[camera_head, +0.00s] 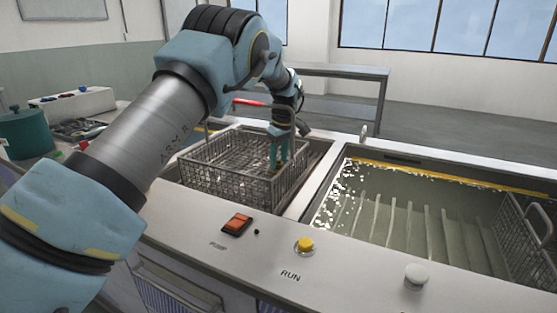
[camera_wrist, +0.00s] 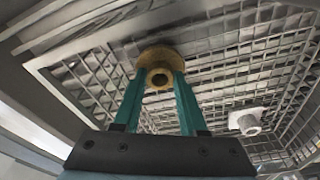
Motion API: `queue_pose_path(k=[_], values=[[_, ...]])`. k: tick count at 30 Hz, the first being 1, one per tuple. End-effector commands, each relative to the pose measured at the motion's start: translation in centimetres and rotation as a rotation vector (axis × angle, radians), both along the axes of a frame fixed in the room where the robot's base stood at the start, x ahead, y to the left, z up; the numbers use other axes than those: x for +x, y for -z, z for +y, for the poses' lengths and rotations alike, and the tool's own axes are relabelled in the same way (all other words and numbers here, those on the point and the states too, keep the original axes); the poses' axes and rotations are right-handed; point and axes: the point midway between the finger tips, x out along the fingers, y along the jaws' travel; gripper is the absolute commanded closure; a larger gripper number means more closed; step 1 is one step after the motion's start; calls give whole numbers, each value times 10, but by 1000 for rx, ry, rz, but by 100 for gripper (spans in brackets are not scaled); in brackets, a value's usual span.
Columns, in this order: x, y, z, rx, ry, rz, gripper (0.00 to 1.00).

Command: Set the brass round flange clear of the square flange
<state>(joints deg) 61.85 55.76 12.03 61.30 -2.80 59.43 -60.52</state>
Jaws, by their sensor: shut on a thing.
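The brass round flange (camera_wrist: 158,57) shows in the wrist view between the tips of my two teal fingers, with its hub and bore facing the camera. My gripper (camera_wrist: 158,82) is shut on it. The pale square flange (camera_wrist: 248,121) lies in the wire basket (camera_head: 238,184) to the right in the wrist view, with a visible gap between it and the brass flange. In the head view my gripper (camera_head: 279,160) reaches down into the right part of the basket. Both flanges are hidden there. I cannot tell whether the brass flange touches the basket floor.
The basket's mesh walls stand close around my gripper. A liquid-filled tank (camera_head: 420,215) with another wire basket (camera_head: 527,240) is to the right. The front panel has an orange switch (camera_head: 237,223), a yellow button (camera_head: 304,244) and a white knob (camera_head: 416,274).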

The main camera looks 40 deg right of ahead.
Motion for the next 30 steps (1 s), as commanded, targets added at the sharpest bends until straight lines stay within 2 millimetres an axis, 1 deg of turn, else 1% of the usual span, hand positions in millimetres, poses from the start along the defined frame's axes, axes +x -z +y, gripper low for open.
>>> queue_pose_path(k=[2, 3, 10, 11, 17, 21, 23, 26, 30], values=[[0, 2, 0, -1, 0, -1, 100], [0, 3, 0, 0, 0, 0, 57], [0, 2, 0, 1, 0, 0, 31], [0, 2, 0, 1, 0, 0, 29], [0, 2, 0, 1, 0, 0, 29], [0, -4, 0, 0, 0, 0, 29], [-1, -12, -1, -2, 0, -1, 29], [-4, -29, -1, -2, 0, -1, 29], [-8, -59, -2, -3, 0, -2, 29]])
